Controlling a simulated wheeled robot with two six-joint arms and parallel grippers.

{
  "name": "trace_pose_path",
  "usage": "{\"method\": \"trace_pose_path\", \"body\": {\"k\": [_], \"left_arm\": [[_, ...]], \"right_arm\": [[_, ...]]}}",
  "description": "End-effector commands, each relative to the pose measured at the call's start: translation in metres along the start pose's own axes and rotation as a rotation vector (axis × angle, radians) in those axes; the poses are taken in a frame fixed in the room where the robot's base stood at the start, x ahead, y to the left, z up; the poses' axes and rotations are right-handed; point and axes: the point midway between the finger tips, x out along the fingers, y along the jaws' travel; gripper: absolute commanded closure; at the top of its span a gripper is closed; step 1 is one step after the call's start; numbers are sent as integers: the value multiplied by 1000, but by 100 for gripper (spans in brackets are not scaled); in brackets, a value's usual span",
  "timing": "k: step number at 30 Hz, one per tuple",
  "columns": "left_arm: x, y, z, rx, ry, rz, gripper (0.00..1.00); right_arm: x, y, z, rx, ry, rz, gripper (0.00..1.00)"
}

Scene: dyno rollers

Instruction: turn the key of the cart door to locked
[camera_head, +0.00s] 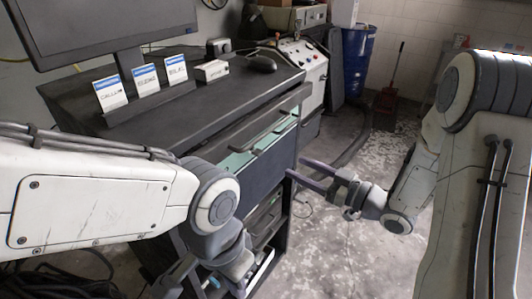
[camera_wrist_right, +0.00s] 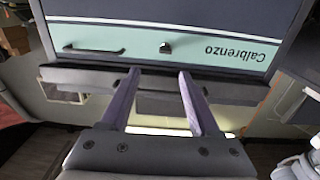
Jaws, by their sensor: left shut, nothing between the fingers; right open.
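The cart (camera_head: 200,110) is dark, with a teal stripe (camera_head: 236,162) along its front. In the right wrist view the cart door (camera_wrist_right: 220,12) appears upside down, with "Calbrenzo" lettering, a dark bar handle (camera_wrist_right: 93,50) and a small dark key (camera_wrist_right: 166,47) on the teal stripe. The key's exact angle is too small to tell. My right gripper (camera_head: 298,169) is open and empty in front of the cart, its fingers (camera_wrist_right: 160,85) pointing toward the door, apart from the key. My left gripper (camera_head: 172,278) is shut and empty, low at the cart's near side, partly hidden by its arm.
A monitor (camera_head: 105,25), label cards (camera_head: 146,80), a small white box (camera_head: 211,71) and a mouse (camera_head: 262,63) stand on the cart top. A blue barrel (camera_head: 357,58) and a white machine (camera_head: 305,65) are behind. The floor (camera_head: 330,240) right of the cart is mostly clear.

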Motion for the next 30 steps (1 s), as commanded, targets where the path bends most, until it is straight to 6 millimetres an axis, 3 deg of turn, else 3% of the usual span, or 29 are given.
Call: {"method": "trace_pose_path", "body": {"k": [9,15,21,29,30], "left_arm": [[-12,1,-1,0,0,0,100],[-17,1,-1,0,0,0,100],[-18,1,-1,0,0,0,100],[-18,1,-1,0,0,0,100],[-18,1,-1,0,0,0,100]], "right_arm": [[72,-14,-2,-1,-2,-34,38],[102,-13,-1,-2,-2,-30,38],[114,-12,0,-1,-2,-26,38],[114,-11,0,-1,-2,-24,38],[114,-11,0,-1,-2,-24,53]]}}
